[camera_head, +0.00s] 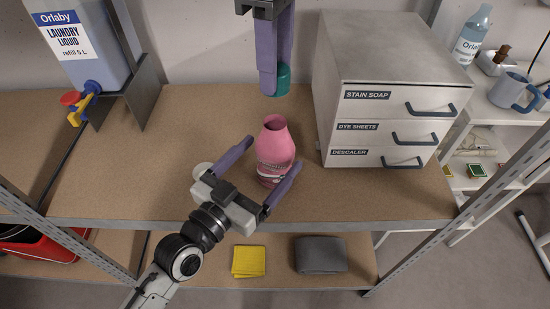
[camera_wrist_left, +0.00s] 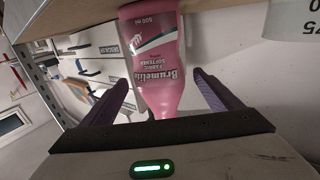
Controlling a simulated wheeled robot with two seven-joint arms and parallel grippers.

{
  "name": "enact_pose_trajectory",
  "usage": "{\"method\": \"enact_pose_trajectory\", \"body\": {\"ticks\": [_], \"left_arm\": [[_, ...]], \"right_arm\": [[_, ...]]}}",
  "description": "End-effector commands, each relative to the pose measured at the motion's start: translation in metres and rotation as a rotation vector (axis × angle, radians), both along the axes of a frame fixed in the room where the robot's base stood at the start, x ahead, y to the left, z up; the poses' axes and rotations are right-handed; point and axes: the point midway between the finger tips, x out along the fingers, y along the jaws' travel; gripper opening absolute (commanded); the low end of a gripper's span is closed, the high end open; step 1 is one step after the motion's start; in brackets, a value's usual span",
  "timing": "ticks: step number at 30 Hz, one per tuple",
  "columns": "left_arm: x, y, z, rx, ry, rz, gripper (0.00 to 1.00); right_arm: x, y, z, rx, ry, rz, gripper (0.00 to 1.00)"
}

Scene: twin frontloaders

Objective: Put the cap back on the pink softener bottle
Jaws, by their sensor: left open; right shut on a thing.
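The pink softener bottle (camera_head: 275,148) stands upright on the wooden shelf, its neck open and bare on top. It also shows upside down in the left wrist view (camera_wrist_left: 155,60), label towards the camera. My left gripper (camera_head: 274,153) is open, one finger on each side of the bottle; in the left wrist view (camera_wrist_left: 160,78) a gap shows beside at least the left finger. The teal cap (camera_head: 283,80) is in my right gripper (camera_head: 275,78), which is shut on it. The cap hangs above and behind the bottle, apart from it; the fingers partly hide it.
A drawer cabinet (camera_head: 380,128) stands close to the right of the bottle. A laundry liquid container (camera_head: 88,62) stands in a dark holder at the back left. The shelf left of the bottle is mostly clear.

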Motion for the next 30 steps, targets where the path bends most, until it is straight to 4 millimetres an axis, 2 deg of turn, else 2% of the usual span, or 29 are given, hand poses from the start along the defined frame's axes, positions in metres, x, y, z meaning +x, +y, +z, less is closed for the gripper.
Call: {"method": "enact_pose_trajectory", "body": {"ticks": [10,11,21,26,30], "left_arm": [[0.003,-0.002,0.000,0.001,0.001,-0.001,0.84],[0.003,-0.002,0.000,0.001,0.001,-0.001,0.81],[0.003,-0.002,0.000,0.001,0.001,0.000,0.24],[0.003,-0.002,0.000,0.001,0.001,0.000,0.22],[0.003,-0.002,0.000,0.001,0.001,0.000,0.22]], "right_arm": [[0.000,0.000,0.000,0.000,0.000,0.000,0.17],[0.000,0.000,0.000,0.000,0.000,0.000,0.17],[0.000,0.000,0.000,0.000,0.000,0.000,0.17],[0.000,0.000,-0.005,-0.001,0.001,0.000,0.17],[-0.001,0.000,-0.024,-0.001,0.004,0.000,0.17]]}}
